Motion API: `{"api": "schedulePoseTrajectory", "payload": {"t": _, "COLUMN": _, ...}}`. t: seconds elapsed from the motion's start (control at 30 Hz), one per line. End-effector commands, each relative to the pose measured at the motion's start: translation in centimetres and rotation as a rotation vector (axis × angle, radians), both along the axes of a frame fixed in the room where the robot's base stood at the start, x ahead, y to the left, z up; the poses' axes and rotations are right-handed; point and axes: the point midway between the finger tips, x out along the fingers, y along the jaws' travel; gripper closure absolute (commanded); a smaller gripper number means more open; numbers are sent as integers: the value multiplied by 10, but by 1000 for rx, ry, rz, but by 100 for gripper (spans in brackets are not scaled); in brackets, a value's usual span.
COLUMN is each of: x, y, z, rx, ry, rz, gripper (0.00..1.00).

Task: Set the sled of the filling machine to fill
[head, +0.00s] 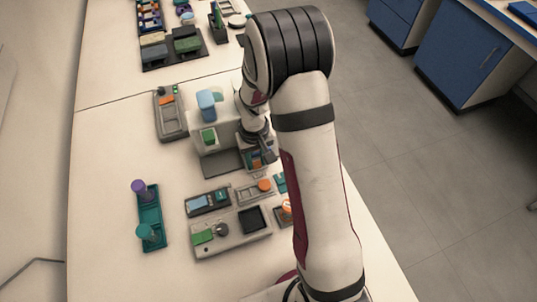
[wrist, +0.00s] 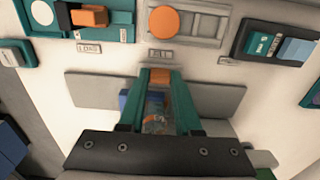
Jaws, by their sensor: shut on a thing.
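The filling machine (head: 211,136) is a pale box with a blue top and a green block on its front, seen in the head view. Its sled (head: 257,160), a small dark piece with blue and orange parts, is at the right end of a grey plate (head: 221,162) in front of the machine. In the wrist view, an orange block on the sled (wrist: 160,76) shows between two teal side pieces, with a blue part and a clear piece nearer. My gripper (head: 263,148) is low over the plate and shut on the sled. Its exact grip is partly hidden.
A label plate (wrist: 160,54) lies beyond the grey plate, with others left and right. A teal rack (head: 150,215) with purple and green knobs is left. A grey device (head: 170,116) stands left of the machine.

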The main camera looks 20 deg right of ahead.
Motion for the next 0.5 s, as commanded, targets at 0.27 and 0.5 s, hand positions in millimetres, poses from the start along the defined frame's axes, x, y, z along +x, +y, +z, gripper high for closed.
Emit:
{"api": "schedulePoseTrajectory", "payload": {"t": 0.27, "x": 1, "y": 0, "z": 1, "rx": 0, "ry": -4, "rz": 0, "gripper": 62}}
{"api": "schedulePoseTrajectory", "payload": {"t": 0.5, "x": 1, "y": 0, "z": 0, "rx": 0, "ry": -2, "rz": 0, "gripper": 38}}
